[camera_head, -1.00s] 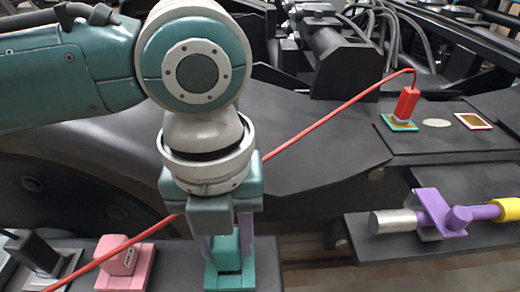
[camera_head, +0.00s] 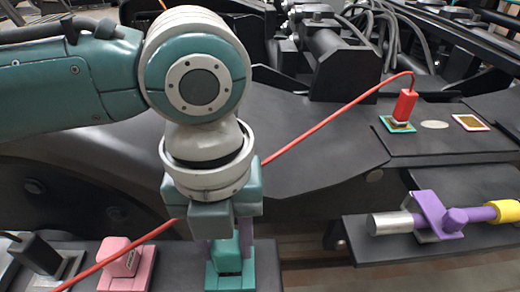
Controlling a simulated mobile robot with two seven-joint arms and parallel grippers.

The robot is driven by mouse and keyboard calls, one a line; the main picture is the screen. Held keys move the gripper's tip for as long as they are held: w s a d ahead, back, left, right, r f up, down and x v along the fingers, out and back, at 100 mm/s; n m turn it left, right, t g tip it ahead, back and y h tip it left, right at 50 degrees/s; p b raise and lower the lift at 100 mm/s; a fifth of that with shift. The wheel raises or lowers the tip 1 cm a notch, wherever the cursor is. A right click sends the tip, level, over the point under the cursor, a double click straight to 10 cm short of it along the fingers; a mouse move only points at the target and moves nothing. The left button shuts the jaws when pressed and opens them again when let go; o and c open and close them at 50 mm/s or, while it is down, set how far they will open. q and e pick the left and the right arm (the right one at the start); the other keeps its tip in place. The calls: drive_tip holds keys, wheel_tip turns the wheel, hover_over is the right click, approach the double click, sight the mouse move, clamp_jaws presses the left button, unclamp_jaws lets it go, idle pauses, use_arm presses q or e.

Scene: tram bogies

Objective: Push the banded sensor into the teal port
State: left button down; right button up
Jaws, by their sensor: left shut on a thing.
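My left gripper (camera_head: 232,232) points down at the bottom centre, shut on a teal block (camera_head: 228,262). The block sits at a teal base (camera_head: 230,283) on the dark ledge; whether it is fully seated I cannot tell. A red plug (camera_head: 405,104) with a pale lower band and a red cable stands upright at a teal-rimmed port (camera_head: 397,125) at the upper right. A purple cylinder (camera_head: 480,213) with a silver end and a yellow band lies in a purple clamp (camera_head: 432,208) on the right shelf. Which of these is the banded sensor is unclear. My right gripper is not seen.
A pink block (camera_head: 118,262) and a black block (camera_head: 38,252) stand left of my gripper. The red cable (camera_head: 330,118) runs diagonally behind my gripper. A pale-rimmed square port (camera_head: 472,122) lies right of the red plug. Grey hoses (camera_head: 400,45) are at the back.

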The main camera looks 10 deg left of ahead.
sight(226, 243)
use_arm(q)
drive_tip(key=shift+p, duration=0.4)
drive_tip(key=shift+f+b, duration=0.3)
drive_tip(key=shift+f, duration=0.15)
idle(0.5)
drive_tip(key=shift+c, duration=1.8)
unclamp_jaws()
wheel_tip(226, 243, up, 10)
drive_tip(key=p, duration=0.5)
drive_tip(key=shift+p, duration=0.3)
